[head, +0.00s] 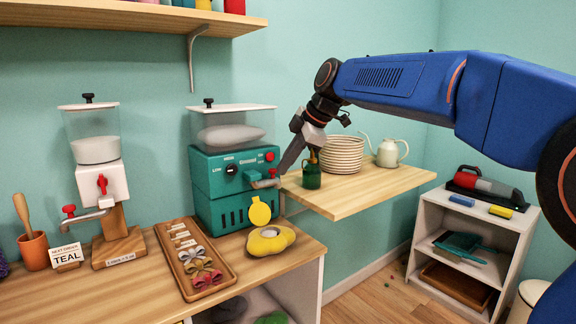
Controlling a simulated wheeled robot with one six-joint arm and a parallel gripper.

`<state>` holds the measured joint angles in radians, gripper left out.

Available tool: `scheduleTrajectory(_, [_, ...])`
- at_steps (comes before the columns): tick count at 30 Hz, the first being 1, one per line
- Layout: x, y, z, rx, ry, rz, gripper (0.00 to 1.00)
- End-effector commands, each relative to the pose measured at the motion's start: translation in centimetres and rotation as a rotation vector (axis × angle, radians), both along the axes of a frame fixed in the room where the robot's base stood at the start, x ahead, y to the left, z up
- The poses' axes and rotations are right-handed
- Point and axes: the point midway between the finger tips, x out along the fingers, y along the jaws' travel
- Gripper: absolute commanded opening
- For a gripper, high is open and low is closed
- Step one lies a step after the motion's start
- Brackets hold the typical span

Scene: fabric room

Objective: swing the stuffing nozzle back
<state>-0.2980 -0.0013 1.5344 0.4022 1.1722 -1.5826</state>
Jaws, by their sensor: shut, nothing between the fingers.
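The teal stuffing machine (234,185) stands on the wooden counter with a clear hopper of white filling on top. Its short grey nozzle (265,183) sticks out at the front right, with a small red knob by it. My gripper (281,172) is shut and empty. It points down and left, with its fingertips at or very near the nozzle's outer end; I cannot tell if they touch. A yellow stuffed shape (268,240) with an opening on top lies on the counter below the nozzle, and a yellow round piece (260,211) stands upright behind it.
A white dispenser (100,185) with a hopper stands left, beside a wooden tray (194,260) of bows.

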Motion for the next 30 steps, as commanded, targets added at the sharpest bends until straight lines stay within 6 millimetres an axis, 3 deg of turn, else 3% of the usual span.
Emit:
scheduleTrajectory(2, [-0.6, 0.3, 0.4, 0.001, -0.001, 0.001, 0.0])
scheduleTrajectory(19, [-2.5, -4.2, 7.7, 0.002, -0.002, -0.001, 0.0])
scheduleTrajectory(25, [-3.0, -5.0, 8.5, 0.002, 0.003, -0.012, 0.0])
scheduleTrajectory(30, [-5.3, -7.2, 7.0, 0.01, 0.05, -0.14, 0.0])
